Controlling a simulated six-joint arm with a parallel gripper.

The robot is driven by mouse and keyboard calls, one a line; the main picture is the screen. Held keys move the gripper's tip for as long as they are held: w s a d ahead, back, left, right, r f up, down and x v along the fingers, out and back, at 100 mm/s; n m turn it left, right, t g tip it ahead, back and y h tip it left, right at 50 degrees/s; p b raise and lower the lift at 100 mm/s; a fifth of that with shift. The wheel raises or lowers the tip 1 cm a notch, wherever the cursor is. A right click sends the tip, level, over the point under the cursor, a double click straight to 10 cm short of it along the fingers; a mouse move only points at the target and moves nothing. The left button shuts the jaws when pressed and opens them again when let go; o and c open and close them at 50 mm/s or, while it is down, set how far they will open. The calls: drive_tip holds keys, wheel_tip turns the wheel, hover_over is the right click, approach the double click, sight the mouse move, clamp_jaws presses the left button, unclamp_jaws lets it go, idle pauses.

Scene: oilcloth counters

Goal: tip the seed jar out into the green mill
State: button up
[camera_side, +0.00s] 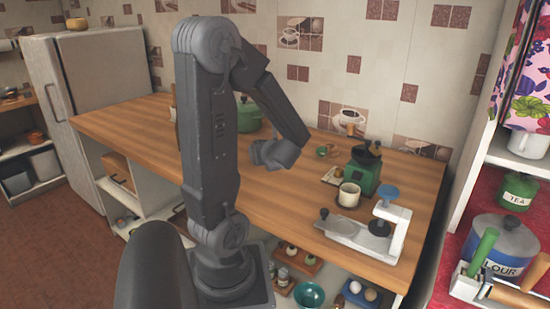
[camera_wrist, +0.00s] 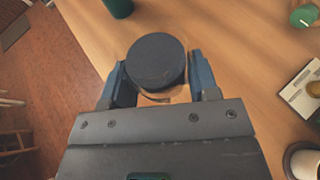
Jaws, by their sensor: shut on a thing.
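The seed jar (camera_wrist: 157,60) is between the two fingers of my gripper (camera_wrist: 158,74) in the wrist view. I see its round dark top from above and a thin clear rim around it; a little brown shows below. My gripper is shut on it. In the side view my wrist hangs over the middle of the counter, and the fingers and jar are hidden there. The green mill (camera_side: 364,176) stands upright on the counter to the right of my wrist, with a dark top. I cannot make out its opening.
A white cup (camera_side: 349,194) stands just in front of the mill; a small board (camera_side: 330,180) lies left of it. A green pot (camera_side: 247,118) stands behind my arm.

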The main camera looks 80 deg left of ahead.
drive_tip(key=shift+s+r, duration=0.15)
drive_tip(key=shift+r, duration=0.3)
wheel_tip(320, 180, up, 18)
drive_tip(key=f, duration=0.1)
drive_tip(key=w+a+r+n+t, duration=0.1)
drive_tip(key=w+a+r, duration=0.1)
drive_tip(key=w, duration=0.8)
drive_tip(key=w+d+f+n+t+h, duration=0.1)
drive_tip(key=w+d, duration=0.2)
drive_tip(key=w, duration=0.8)
drive_tip(key=w+d+f+t+h, duration=0.1)
drive_tip(key=w+d, duration=0.3)
drive_tip(key=w, duration=0.7)
drive_tip(key=shift+w+d+f+n+t+h, duration=0.2)
drive_tip(key=shift+f+n+t, duration=0.3)
drive_tip(key=shift+f, duration=1.2)
drive_tip(key=shift+w+a+f+n+t+h, duration=0.15)
drive_tip(key=shift+f+n+t+h, duration=0.3)
drive_tip(key=shift+f, duration=1.25)
drive_tip(key=shift+w+d+f+n+t+h, duration=0.15)
drive_tip(key=shift+f+n+t, duration=0.35)
drive_tip(key=shift+f, duration=1.2)
drive_tip(key=shift+w+r+n+t+h, duration=0.15)
drive_tip(key=shift+r+n+t+h, duration=0.35)
drive_tip(key=shift+n+t, duration=0.6)
drive_tip(key=shift+w+r+n+t+h, duration=0.1)
drive_tip(key=shift+r+n+t+h, duration=0.2)
drive_tip(key=shift+r+n+t, duration=0.8)
